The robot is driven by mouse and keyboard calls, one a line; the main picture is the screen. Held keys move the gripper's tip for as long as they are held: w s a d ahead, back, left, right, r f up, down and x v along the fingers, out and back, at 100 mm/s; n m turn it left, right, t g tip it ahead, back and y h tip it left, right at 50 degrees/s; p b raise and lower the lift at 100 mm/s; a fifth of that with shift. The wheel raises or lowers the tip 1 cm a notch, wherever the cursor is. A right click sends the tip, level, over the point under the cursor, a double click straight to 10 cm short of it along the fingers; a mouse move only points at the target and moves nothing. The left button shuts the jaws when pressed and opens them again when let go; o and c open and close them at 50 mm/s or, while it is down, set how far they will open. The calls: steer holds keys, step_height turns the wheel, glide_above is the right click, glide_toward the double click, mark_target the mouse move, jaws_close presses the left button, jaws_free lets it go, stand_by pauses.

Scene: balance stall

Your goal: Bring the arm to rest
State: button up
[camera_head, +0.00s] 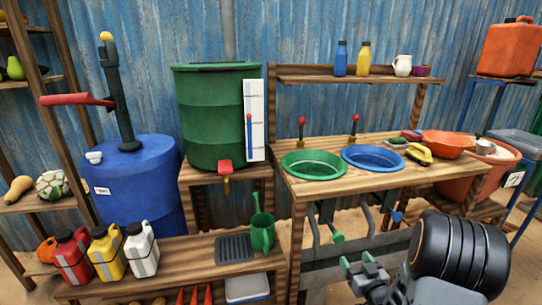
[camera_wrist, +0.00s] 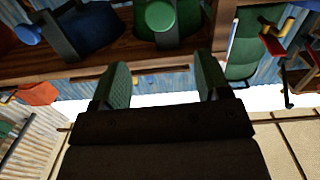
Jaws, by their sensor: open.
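My gripper (camera_head: 358,264) is low at the front right in the head view, in front of the wooden bench with the two basins and below its top. My black arm shows beside it. In the wrist view my gripper (camera_wrist: 162,82) has its two green-grey fingers spread apart with nothing between them. The fingers point at the bench's underside, where a green knob (camera_wrist: 160,15) and a blue knob (camera_wrist: 27,34) show. My gripper appears apart from them.
The wooden bench (camera_head: 300,187) carries a green basin (camera_head: 314,165) and a blue basin (camera_head: 373,159). A blue barrel (camera_head: 140,190) and a green drum (camera_head: 212,120) stand behind.

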steer(key=a+r+g+h+p, duration=0.35)
steer(key=r+g+p, duration=0.25)
steer(key=r+p, duration=1)
steer(key=s+a+r+g+p, duration=0.2)
steer(key=s+a+r+p, duration=0.1)
steer(key=s+r, duration=0.2)
steer(key=s+a+r+g+y+p, duration=0.1)
steer(key=s+a+r+g+p, duration=0.2)
steer(key=r, duration=0.5)
steer(key=s+a+r+m+g+y+p, duration=0.1)
steer(key=s+a+r+g+p, duration=0.1)
steer(key=s+a+r, duration=0.3)
step_height(320, 180, up, 2)
steer(key=s, duration=0.2)
steer(key=shift+s+r+g+p, duration=0.2)
steer(key=shift+s+g+p, duration=0.15)
steer(key=shift+g+p, duration=0.05)
stand_by(3.9)
